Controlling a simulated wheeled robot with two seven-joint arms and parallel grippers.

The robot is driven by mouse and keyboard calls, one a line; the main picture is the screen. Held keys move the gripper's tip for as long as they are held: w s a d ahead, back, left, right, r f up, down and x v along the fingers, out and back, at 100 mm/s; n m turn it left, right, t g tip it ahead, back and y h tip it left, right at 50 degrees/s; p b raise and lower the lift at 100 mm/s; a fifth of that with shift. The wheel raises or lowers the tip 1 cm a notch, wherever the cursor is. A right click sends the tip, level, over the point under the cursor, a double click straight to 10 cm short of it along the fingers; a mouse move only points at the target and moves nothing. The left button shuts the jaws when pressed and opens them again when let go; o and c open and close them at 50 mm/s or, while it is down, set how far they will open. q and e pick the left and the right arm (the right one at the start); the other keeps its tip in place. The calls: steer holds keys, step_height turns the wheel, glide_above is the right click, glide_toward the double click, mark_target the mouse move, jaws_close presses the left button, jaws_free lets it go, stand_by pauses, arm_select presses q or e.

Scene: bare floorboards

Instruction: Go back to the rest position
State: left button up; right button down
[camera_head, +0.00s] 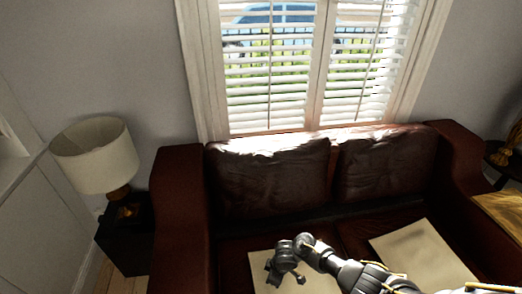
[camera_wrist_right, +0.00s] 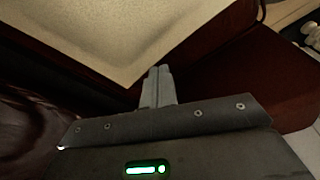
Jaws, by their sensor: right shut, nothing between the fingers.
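My right arm (camera_head: 345,270) reaches in from the lower right in the head view, over the seat of a dark red leather sofa (camera_head: 180,200). The right gripper (camera_wrist_right: 158,72) shows in the wrist view with its two grey fingers together and nothing between them. Beyond its fingertips lies a pale flat panel or cushion (camera_wrist_right: 140,35) beside dark red leather. Whether the fingers touch it I cannot tell. My left gripper is in neither view.
Another pale flat piece (camera_head: 420,258) lies on the sofa seat to the right. A lamp (camera_head: 95,155) stands on a dark side table (camera_head: 125,240) at the left. A wooden table (camera_head: 500,212) edges in at the right. A shuttered window (camera_head: 310,65) is behind the sofa.

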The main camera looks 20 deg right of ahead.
steer(key=s+a+r+m+t, duration=0.2)
steer(key=s+a+r+m, duration=0.15)
steer(key=s+r, duration=0.4)
steer(key=s+d+r+m+h, duration=0.1)
steer(key=s+d+r+m, duration=0.2)
steer(key=s+d+r, duration=0.35)
steer(key=s+d+r+m+h, duration=0.15)
steer(key=s+d+r, duration=0.25)
steer(key=s+r, duration=0.5)
step_height(320, 180, down, 29)
steer(key=s+g+b, duration=0.1)
steer(key=s+b, duration=0.1)
steer(key=s+d+f+g+b, duration=0.1)
steer(key=s+d+f, duration=0.2)
steer(key=s+f, duration=1.4)
steer(key=shift+f+y, duration=0.2)
steer(key=shift+y, duration=0.15)
